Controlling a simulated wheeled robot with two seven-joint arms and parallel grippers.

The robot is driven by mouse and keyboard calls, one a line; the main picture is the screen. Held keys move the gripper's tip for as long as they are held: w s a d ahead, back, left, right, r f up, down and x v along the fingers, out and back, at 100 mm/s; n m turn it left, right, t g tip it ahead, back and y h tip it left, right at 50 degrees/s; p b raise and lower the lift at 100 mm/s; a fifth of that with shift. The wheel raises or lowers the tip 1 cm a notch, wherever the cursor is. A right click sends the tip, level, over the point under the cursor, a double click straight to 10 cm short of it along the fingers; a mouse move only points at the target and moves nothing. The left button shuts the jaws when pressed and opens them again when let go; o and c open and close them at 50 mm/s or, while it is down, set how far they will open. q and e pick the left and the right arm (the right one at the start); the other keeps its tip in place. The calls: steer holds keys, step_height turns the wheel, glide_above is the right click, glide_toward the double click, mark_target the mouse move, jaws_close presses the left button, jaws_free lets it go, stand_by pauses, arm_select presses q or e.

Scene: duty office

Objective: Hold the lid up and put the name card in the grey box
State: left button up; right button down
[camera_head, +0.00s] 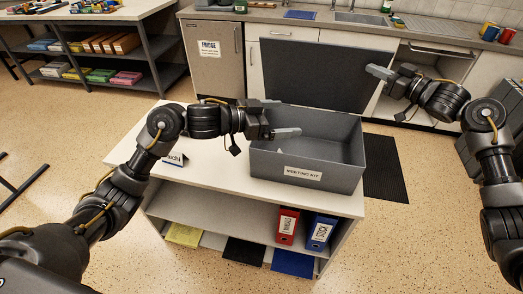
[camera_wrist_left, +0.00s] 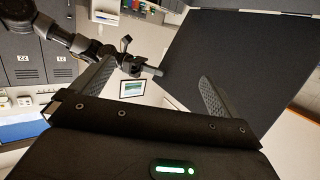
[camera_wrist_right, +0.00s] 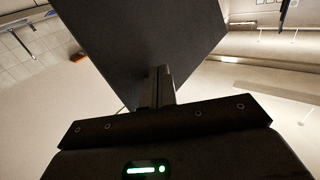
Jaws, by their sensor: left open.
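The grey box (camera_head: 307,165), labelled on its front, stands on the white table with its top open. Its dark grey lid (camera_head: 315,75) stands raised at the back. My right gripper (camera_head: 380,73) is at the lid's upper right edge; in the right wrist view its fingers (camera_wrist_right: 160,85) are close together on the lid panel (camera_wrist_right: 140,35). My left gripper (camera_head: 284,120) is open above the left part of the box, with nothing between its fingers in the left wrist view (camera_wrist_left: 155,90). A white name card (camera_head: 176,159) stands on the table at left, partly hidden by my left arm.
The white table (camera_head: 215,178) has free room left of the box. Its lower shelf holds a red binder (camera_head: 287,226) and a blue binder (camera_head: 320,232). A counter with a sink (camera_head: 357,18) is behind. A small pale patch inside the box is unclear.

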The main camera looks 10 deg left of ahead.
arm_select(q)
steer(key=s+a, duration=0.1)
steer(key=s, duration=1.2)
steer(key=shift+a, duration=0.4)
arm_select(e)
steer(key=shift+s, duration=0.1)
steer(key=s, duration=0.1)
steer(key=s+f, duration=0.1)
steer(key=s, duration=0.1)
steer(key=shift+s+f, duration=0.25)
steer(key=shift+s+f, duration=0.5)
steer(key=shift+s, duration=0.35)
steer(key=shift+s+f, duration=0.5)
steer(key=shift+s, duration=0.35)
steer(key=shift+s+f, duration=0.6)
steer(key=shift+s, duration=0.2)
steer(key=shift+s+f, duration=0.6)
steer(key=shift+s, duration=0.15)
